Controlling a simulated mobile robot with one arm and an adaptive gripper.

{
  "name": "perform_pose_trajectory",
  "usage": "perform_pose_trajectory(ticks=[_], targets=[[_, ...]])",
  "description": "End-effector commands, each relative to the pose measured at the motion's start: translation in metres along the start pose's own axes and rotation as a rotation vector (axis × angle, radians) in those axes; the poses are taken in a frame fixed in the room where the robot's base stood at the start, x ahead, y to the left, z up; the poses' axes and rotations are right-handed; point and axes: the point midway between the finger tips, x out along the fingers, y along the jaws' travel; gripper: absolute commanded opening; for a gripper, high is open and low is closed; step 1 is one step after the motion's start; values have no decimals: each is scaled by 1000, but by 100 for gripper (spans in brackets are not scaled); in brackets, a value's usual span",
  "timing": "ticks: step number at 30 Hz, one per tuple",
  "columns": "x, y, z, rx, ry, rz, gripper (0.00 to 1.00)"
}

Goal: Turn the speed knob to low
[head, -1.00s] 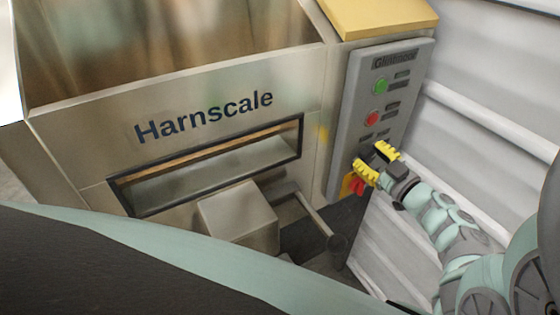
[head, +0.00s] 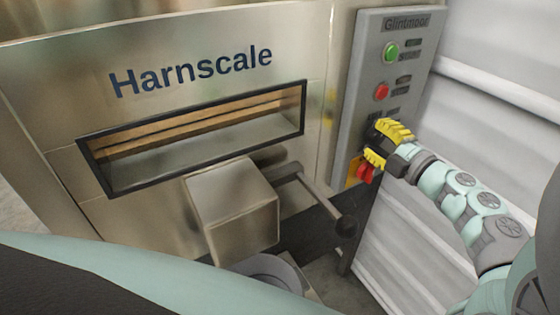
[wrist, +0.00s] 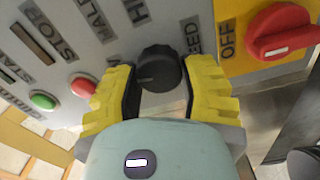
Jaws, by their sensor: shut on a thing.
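The speed knob (wrist: 158,66) is black and round, on the grey control panel (head: 358,95). In the wrist view part of a label reading "EED" is to its right and one starting "HI" is above it. My gripper (head: 376,145) has yellow ridged fingers; in the wrist view its fingers (wrist: 160,92) are shut on the knob, one on each side. In the head view the fingers hide the knob. I cannot make out which setting the knob points to.
A red rotary switch (wrist: 284,30) on a yellow plate marked OFF is close to the right finger. Red (head: 382,91) and green (head: 391,52) buttons are higher on the panel. The steel hopper (head: 190,75), with a lever (head: 318,195), stands left. A pale ribbed wall is right.

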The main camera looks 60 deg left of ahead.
Motion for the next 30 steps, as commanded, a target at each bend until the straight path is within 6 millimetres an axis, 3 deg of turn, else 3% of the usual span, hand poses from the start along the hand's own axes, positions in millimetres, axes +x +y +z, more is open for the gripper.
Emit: perform_pose_trajectory(ticks=[12,29,30], targets=[[0,-2,0,-186,0,0,6],[0,-1,0,-211,0,-1,6],[0,-1,0,-212,0,-1,48]])
